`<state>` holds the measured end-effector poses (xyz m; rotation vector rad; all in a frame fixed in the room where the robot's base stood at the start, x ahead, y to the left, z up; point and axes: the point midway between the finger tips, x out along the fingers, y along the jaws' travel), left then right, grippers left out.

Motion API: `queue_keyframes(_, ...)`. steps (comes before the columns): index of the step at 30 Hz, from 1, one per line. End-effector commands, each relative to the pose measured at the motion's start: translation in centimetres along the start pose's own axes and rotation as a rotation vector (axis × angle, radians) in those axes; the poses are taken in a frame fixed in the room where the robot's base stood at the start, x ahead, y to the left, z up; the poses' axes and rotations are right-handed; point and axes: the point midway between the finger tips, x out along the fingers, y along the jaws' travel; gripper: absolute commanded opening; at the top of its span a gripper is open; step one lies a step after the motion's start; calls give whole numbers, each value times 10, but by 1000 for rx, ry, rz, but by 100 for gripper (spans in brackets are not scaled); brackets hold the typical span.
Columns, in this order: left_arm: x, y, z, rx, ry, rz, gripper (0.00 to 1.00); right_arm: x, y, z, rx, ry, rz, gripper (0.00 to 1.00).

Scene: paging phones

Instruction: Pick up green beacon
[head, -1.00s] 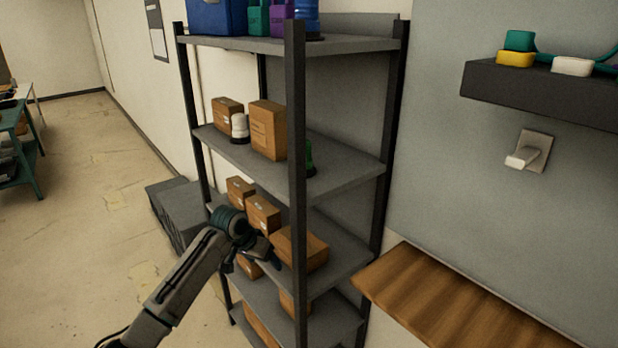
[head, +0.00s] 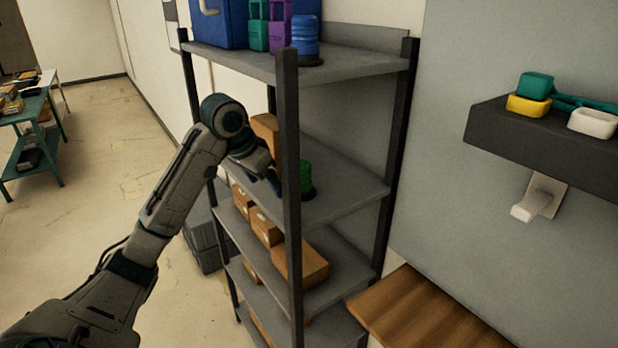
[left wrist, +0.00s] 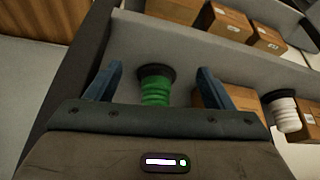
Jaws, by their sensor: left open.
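The green beacon (head: 305,178) stands on the second shelf from the top of the grey rack, partly hidden by the front post in the head view. In the left wrist view the green beacon (left wrist: 155,88) with its dark base shows between the two blue fingers, beyond my left gripper (left wrist: 158,85). My left gripper (head: 272,182) is open and close to the beacon in the head view, its fingertips partly hidden behind the post. I cannot see contact with the beacon. My right gripper is not in view.
The rack's dark front post (head: 289,200) stands beside my left gripper. A cardboard box (left wrist: 228,98) and a white beacon (left wrist: 283,112) are to the right in the wrist view. A blue beacon (head: 306,38) is on the top shelf. A wooden surface (head: 425,312) lies at lower right.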

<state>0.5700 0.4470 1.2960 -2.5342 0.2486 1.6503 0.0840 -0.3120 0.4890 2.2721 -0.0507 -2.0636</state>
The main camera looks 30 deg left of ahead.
Motion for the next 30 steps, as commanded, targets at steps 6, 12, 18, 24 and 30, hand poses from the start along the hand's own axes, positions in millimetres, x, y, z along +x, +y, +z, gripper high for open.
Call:
queue_keyframes(6, 9, 2, -30, -1, 1, 6, 76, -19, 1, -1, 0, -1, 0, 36)
queue_keyframes(12, 28, 2, -64, -2, 4, 8, 76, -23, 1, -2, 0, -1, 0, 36)
queue_keyframes(18, 42, 1, -90, -1, 3, 3, 76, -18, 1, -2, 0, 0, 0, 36)
queue_keyframes(24, 46, 0, -101, -1, 1, 2, 76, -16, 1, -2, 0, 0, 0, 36)
queue_keyframes(30, 76, 1, -104, 0, -3, 2, 76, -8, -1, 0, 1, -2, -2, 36)
